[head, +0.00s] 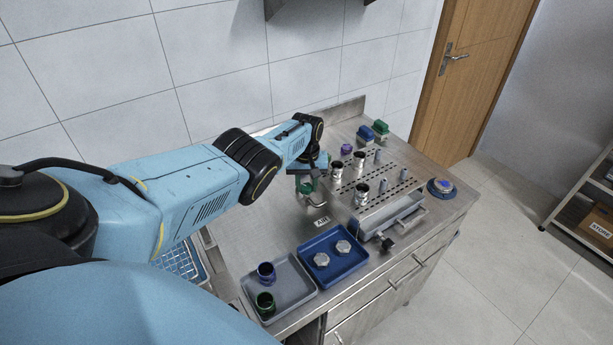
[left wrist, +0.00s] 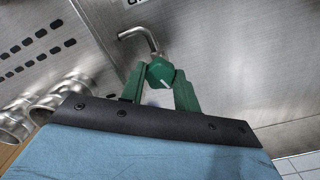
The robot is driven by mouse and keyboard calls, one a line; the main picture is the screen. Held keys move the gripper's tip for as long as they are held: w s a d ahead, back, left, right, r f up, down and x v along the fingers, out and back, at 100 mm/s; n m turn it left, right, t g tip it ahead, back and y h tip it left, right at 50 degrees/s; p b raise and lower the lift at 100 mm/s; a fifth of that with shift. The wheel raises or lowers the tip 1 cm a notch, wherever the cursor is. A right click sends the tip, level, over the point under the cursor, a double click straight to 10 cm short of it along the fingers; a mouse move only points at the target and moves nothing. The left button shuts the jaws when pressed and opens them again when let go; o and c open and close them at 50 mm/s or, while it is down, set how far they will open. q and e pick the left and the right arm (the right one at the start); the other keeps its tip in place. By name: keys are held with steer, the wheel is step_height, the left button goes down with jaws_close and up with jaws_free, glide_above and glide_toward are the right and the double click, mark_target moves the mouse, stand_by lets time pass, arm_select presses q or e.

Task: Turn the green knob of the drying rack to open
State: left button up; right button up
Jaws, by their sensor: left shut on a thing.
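The drying rack (head: 395,183) is a perforated steel plate with upright pegs on the steel counter. Its green knob (left wrist: 160,73), with a white pointer mark, sits by a bent metal spout (left wrist: 143,40). My left gripper (left wrist: 161,82) is shut on the knob, a finger on each side. In the head view, the left gripper (head: 305,183) is left of the rack, and the knob is mostly hidden behind it. The spout (head: 318,203) shows just below. My right gripper is in neither view.
Steel cups (head: 361,193) stand on the rack. In front are a blue tray (head: 355,262) with two metal caps and a grey tray (head: 292,298) with a blue and a green cup. A small label (head: 321,221) lies near the spout. The wall is close behind.

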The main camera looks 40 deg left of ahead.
arm_select(q)
steer(key=shift+w+r, duration=0.1)
steer(key=o, duration=0.7)
steer(key=shift+r+p, duration=0.5)
steer(key=shift+r, duration=0.05)
step_height(320, 180, up, 5)
steer(key=p, duration=0.3)
steer(key=shift+f, duration=0.1)
step_height(320, 180, up, 7)
steer(key=shift+r+p, duration=0.2)
steer(key=shift+p, duration=0.15)
